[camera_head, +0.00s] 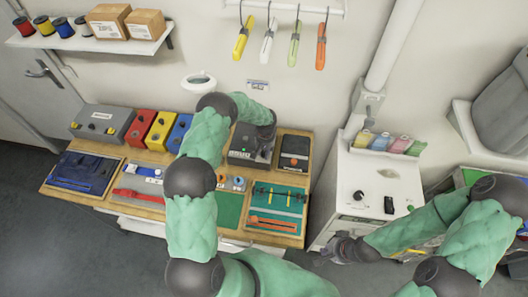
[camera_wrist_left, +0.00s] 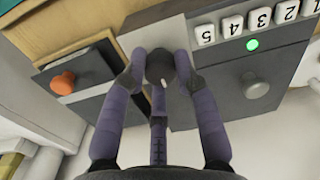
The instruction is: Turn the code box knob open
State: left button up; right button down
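The code box (camera_head: 243,147) is a dark box at the back of the wooden bench, partly covered by my left gripper (camera_head: 266,140). In the left wrist view its dark front (camera_wrist_left: 262,68) carries a row of white number cubes (camera_wrist_left: 258,20), a lit green lamp (camera_wrist_left: 252,44) and a small grey knob (camera_wrist_left: 253,88). A black round knob (camera_wrist_left: 160,66) with a white mark sits on a pale plate between the fingertips of my left gripper (camera_wrist_left: 162,72). The fingertips appear to touch it on both sides. My right gripper (camera_head: 345,249) is low beside the white cabinet, its fingers unclear.
A dark box with an orange knob (camera_wrist_left: 62,83) stands beside the code box, also seen in the head view (camera_head: 294,150). Red (camera_head: 141,128), yellow (camera_head: 160,131) and blue (camera_head: 179,133) bins stand left. A white cabinet (camera_head: 372,185) stands right of the bench (camera_head: 120,204).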

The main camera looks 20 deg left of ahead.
pick_arm(q)
jog(key=shift+f, duration=0.1)
grip_shut()
jog(key=shift+f+m+b, duration=0.1)
jog(key=shift+m+b, duration=0.7)
jog(key=shift+b, duration=0.3)
jog(key=m+b, duration=0.2)
jog(key=shift+b, duration=0.35)
jog(key=m+b, duration=0.2)
jog(key=m, duration=0.2)
jog(key=shift+s+b, duration=0.1)
jog(key=shift+b, duration=0.25)
jog(key=m+b, duration=0.2)
jog(key=m, duration=0.2)
jog(key=shift+m, duration=0.3)
jog(key=shift+m+t+b, duration=0.3)
jog(key=shift+m+b, duration=0.2)
jog(key=shift+m, duration=1.7)
